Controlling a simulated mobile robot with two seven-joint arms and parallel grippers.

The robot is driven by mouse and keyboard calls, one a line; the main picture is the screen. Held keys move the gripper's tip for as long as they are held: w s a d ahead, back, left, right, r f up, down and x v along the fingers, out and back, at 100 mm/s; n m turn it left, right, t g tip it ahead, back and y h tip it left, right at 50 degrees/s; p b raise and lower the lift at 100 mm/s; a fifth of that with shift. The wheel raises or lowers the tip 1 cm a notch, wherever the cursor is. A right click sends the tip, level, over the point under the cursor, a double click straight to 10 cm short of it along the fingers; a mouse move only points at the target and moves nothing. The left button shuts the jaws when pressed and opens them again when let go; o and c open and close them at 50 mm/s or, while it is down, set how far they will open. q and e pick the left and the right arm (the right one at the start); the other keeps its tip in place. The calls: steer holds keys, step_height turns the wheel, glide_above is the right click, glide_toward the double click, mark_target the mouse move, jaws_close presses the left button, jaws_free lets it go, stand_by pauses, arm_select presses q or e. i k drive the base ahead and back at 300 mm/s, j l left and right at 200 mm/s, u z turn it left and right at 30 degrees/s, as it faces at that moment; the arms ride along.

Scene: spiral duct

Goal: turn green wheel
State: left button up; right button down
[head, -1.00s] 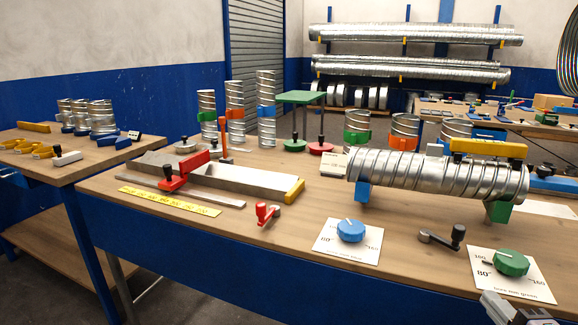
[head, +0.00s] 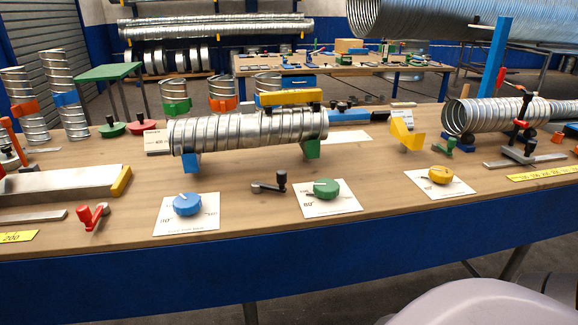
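The green wheel (head: 326,188) is a round knob on a white card (head: 345,207) with printed numbers, near the front edge of the bench, right of the picture's middle. A light pointer mark shows on its top. Nothing touches it. Neither of my grippers is in view. A smooth pale rounded shape at the bottom right corner looks like part of my own body.
A blue wheel (head: 187,204) and a yellow wheel (head: 441,175) sit on cards to either side. A black-handled crank (head: 270,184) lies just left of the green wheel's card. A spiral duct (head: 248,131) rests on supports behind. The front edge is clear.

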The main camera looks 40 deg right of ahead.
mark_target(324, 189)
steer(key=k+j+z, duration=0.15)
steer(key=z, duration=1.4)
